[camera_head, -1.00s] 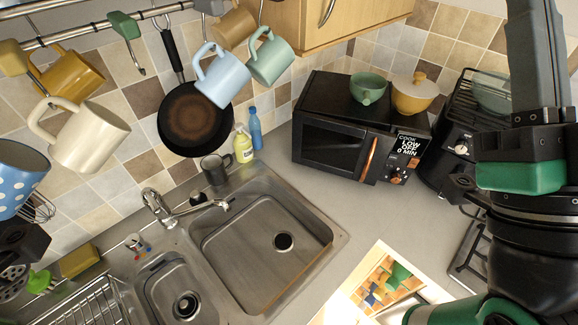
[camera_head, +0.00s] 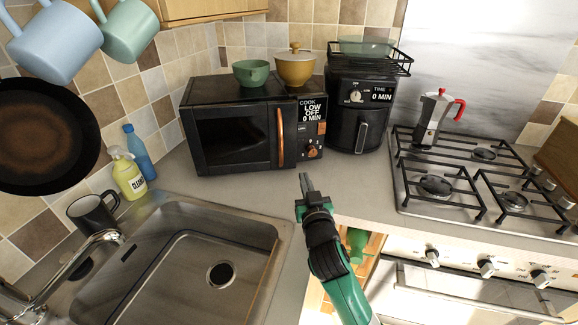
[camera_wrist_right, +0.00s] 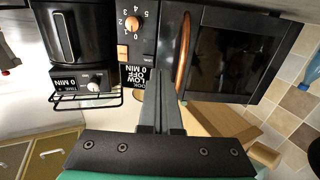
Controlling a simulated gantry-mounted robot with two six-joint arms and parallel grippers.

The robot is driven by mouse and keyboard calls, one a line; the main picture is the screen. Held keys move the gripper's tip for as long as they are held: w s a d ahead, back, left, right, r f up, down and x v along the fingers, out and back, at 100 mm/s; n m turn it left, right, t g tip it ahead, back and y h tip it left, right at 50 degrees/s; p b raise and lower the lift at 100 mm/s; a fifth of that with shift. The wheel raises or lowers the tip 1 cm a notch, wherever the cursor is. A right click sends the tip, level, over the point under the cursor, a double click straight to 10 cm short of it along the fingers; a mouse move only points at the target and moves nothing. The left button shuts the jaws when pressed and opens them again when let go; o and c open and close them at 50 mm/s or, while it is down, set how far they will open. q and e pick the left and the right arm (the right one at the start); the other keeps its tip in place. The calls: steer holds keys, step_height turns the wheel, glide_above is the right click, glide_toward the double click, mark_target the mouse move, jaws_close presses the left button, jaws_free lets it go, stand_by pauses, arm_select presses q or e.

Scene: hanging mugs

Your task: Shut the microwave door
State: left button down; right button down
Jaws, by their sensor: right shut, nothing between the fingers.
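The black microwave (camera_head: 235,88) stands on the counter, with its dark-windowed door (camera_head: 232,140) and copper handle (camera_head: 281,137) facing out. The door looks about flush with the front; a small gap cannot be ruled out. In the right wrist view, the door (camera_wrist_right: 240,48) and handle (camera_wrist_right: 183,50) show upside down, beyond the fingers. My right gripper (camera_head: 305,181) is shut and empty, in front of and below the control panel (camera_head: 312,128), apparently apart from it. Its closed fingers also show in the right wrist view (camera_wrist_right: 158,90). My left gripper is out of view.
A green bowl (camera_head: 251,72) and a yellow lidded pot (camera_head: 295,67) sit on the microwave. A black air fryer (camera_head: 358,112) stands close on its right. The sink (camera_head: 190,265) is front left, the gas hob (camera_head: 470,175) right. Counter before the microwave is clear.

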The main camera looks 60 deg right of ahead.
glide_toward(294, 145)
steer(key=x, duration=0.7)
